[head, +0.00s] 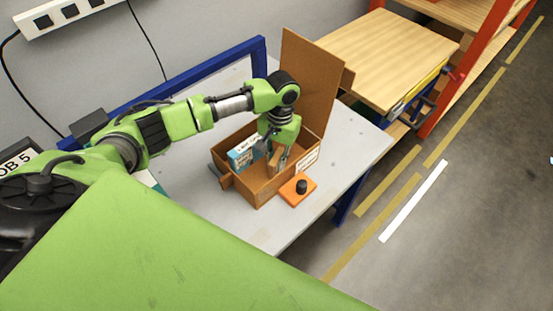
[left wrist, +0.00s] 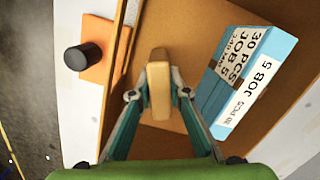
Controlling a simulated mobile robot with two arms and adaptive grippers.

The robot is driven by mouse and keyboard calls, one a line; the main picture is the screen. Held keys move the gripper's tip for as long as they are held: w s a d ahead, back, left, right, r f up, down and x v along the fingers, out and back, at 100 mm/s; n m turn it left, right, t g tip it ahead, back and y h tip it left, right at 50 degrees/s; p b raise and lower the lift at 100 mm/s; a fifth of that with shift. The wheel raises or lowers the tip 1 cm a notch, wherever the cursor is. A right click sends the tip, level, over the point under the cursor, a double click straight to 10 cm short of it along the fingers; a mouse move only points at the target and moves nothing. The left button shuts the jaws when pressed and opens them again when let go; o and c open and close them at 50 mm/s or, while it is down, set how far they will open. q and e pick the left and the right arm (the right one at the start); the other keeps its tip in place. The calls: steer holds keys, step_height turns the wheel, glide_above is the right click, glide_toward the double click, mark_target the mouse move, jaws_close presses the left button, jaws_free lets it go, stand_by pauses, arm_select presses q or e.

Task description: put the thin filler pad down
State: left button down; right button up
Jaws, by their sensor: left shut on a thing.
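My left gripper (head: 277,150) reaches down into an open cardboard box (head: 256,196) on the grey table. It is shut on the thin filler pad (left wrist: 159,91), a small tan block. The fingertips (left wrist: 159,93) press it from both sides in the left wrist view. The pad also shows below the gripper in the head view (head: 281,160). Inside the box, a blue and white carton labelled JOB 5 (left wrist: 248,75) stands to the right of the pad in the left wrist view, apart from it. Whether the pad touches the box floor, I cannot tell. My right gripper is not in view.
An orange plate with a black knob (head: 299,189) lies beside the box. The box's tall flap (head: 308,80) stands up at the back. The grey table (head: 347,150) is clear to the right. A wooden-topped unit (head: 375,55) stands beyond it.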

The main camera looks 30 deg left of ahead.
arm_select(q)
steer(key=shift+f, duration=0.1)
steer(key=c, duration=1.9)
jaws_free()
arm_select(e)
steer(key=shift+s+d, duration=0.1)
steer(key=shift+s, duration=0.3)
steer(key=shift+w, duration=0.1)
arm_select(q)
steer(key=shift+r, duration=0.3)
steer(key=r, duration=0.3)
steer(key=w+r+b, duration=0.1)
steer(key=r, duration=0.6)
steer(key=shift+w+r, duration=0.2)
steer(key=shift+r, duration=0.65)
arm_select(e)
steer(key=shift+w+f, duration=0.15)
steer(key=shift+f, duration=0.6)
